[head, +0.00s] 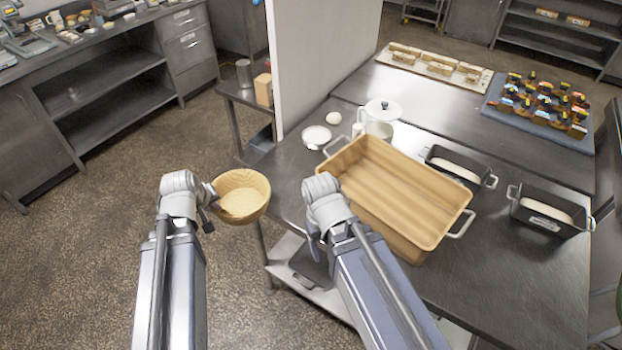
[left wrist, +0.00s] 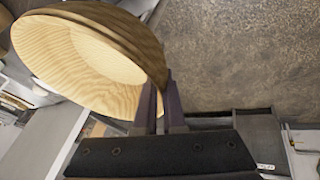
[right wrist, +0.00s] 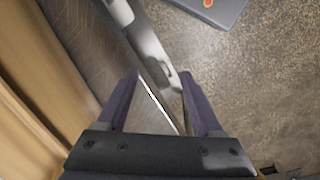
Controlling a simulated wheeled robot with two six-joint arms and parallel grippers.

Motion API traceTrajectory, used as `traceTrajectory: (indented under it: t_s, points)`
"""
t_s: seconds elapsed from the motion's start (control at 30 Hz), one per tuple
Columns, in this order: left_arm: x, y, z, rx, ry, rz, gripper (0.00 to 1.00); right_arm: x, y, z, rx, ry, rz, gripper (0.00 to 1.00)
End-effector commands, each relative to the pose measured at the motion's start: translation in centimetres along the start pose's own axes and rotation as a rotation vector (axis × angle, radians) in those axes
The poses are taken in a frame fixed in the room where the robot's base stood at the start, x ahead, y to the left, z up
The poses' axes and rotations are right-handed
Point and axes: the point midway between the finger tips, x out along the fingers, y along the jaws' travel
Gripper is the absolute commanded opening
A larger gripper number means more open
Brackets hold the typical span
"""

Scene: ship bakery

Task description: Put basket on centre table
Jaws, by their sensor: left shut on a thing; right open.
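The basket (head: 242,196) is a round, light wooden bowl with its opening up. My left gripper (head: 211,207) is shut on its rim and holds it in the air just left of the steel table (head: 500,270). In the left wrist view the basket (left wrist: 75,62) hangs from the fingers (left wrist: 157,105), over the floor. I cannot tell for certain that this steel table is the centre table. My right gripper (right wrist: 160,95) is open and empty at the table's left edge, beside a big wooden box; my arm partly hides it in the head view.
The wooden box (head: 400,190) with metal handles fills the table's near middle. Two dark loaf tins (head: 458,165) (head: 548,212), a white lidded pot (head: 381,118) and a small bowl (head: 316,137) stand around it. A white partition (head: 320,60) rises behind the basket. The table's front right is clear.

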Motion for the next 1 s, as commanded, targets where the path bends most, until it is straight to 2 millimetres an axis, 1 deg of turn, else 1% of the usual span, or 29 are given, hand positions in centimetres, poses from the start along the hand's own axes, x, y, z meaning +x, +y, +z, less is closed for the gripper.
traceTrajectory:
  t_s: [0.03,0.07,0.17,0.2,0.27,0.3,0.4,0.5,0.6,0.7,0.8,1.0]
  points:
    - [-1.1,1.6,-1.1,0.013,-0.003,0.006,0.00,-1.8,0.2,0.1,0.001,0.000,0.000,0.75]
    - [-1.5,2.5,-1.6,0.021,-0.006,0.010,0.00,-2.6,0.2,0.2,0.001,0.000,0.000,0.78]
    - [-3.2,6.3,-3.5,0.056,-0.016,0.025,0.00,-5.7,0.5,0.3,0.002,0.000,-0.001,0.89]
    - [-3.8,8.0,-4.1,0.073,-0.021,0.031,0.00,-7.0,0.7,0.4,0.003,0.000,-0.001,0.94]
    - [-4.7,10.6,-5.0,0.096,-0.028,0.041,0.00,-8.8,0.8,0.5,0.004,0.000,-0.001,1.00]
    - [-5.3,12.3,-5.5,0.112,-0.033,0.048,0.00,-9.9,0.9,0.6,0.005,0.000,-0.001,1.00]
    - [-6.6,16.2,-6.4,0.146,-0.043,0.063,0.00,-12.4,1.2,0.7,0.006,0.000,-0.002,1.00]
    - [-7.6,19.5,-6.9,0.176,-0.052,0.075,0.00,-14.3,1.3,0.8,0.007,0.000,-0.002,1.00]
    - [-8.3,21.9,-7.2,0.198,-0.059,0.084,0.00,-15.7,1.5,0.9,0.008,0.000,-0.002,1.00]
    - [-8.8,23.5,-7.2,0.212,-0.063,0.090,0.00,-16.5,1.6,1.0,0.009,0.000,-0.002,1.00]
    - [-8.9,24.3,-7.2,0.219,-0.065,0.093,0.00,-16.8,1.6,1.0,0.009,0.000,-0.002,1.00]
    - [-8.6,24.4,-7.0,0.221,-0.065,0.094,0.00,-16.6,1.6,1.0,0.009,0.000,-0.002,1.00]
